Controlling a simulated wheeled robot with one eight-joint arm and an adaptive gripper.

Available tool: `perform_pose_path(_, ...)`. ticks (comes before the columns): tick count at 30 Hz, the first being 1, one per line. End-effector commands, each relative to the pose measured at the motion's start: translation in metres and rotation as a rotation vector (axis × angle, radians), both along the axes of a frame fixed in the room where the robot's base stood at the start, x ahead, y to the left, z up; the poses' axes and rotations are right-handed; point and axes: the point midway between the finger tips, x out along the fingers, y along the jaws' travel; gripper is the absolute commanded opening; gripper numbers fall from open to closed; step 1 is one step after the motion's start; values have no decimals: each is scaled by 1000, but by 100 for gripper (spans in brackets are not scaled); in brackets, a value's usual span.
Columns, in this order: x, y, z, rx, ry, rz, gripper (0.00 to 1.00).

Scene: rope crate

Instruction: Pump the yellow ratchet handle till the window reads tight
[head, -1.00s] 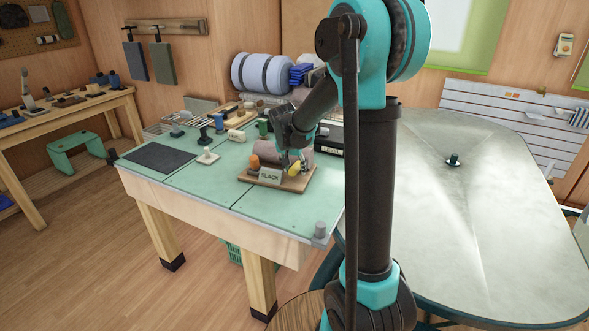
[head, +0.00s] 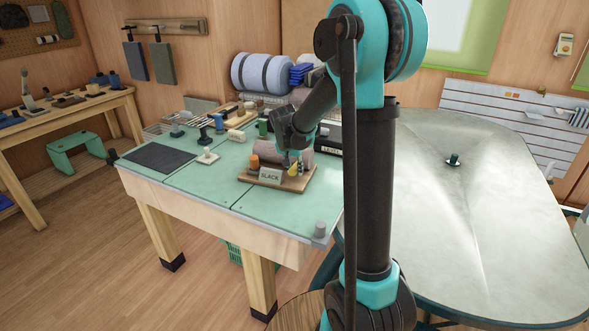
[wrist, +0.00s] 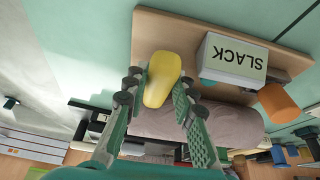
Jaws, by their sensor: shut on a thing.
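The yellow ratchet handle (wrist: 161,76) sits between the two fingers of my gripper (wrist: 160,84) in the wrist view, and the gripper is shut on it. In the head view the handle (head: 292,160) shows as a small yellow piece beneath my gripper (head: 294,161). The window (wrist: 234,60) beside the handle reads SLACK; it also faces the head camera (head: 270,177). The handle's lower end and pivot are hidden.
A wooden base (head: 284,184) carries the window, an orange knob (head: 254,162) and a mauve roll (wrist: 200,122). It rests on the green bench (head: 226,185), which holds several small tools. A large pale table (head: 480,230) stands at the right.

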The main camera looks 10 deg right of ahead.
Motion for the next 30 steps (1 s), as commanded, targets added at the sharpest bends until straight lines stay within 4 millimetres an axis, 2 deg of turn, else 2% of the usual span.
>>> perform_pose_path(11,6,-3,8,59,107,-3,0)
perform_pose_path(30,30,-17,27,286,524,-1,0)
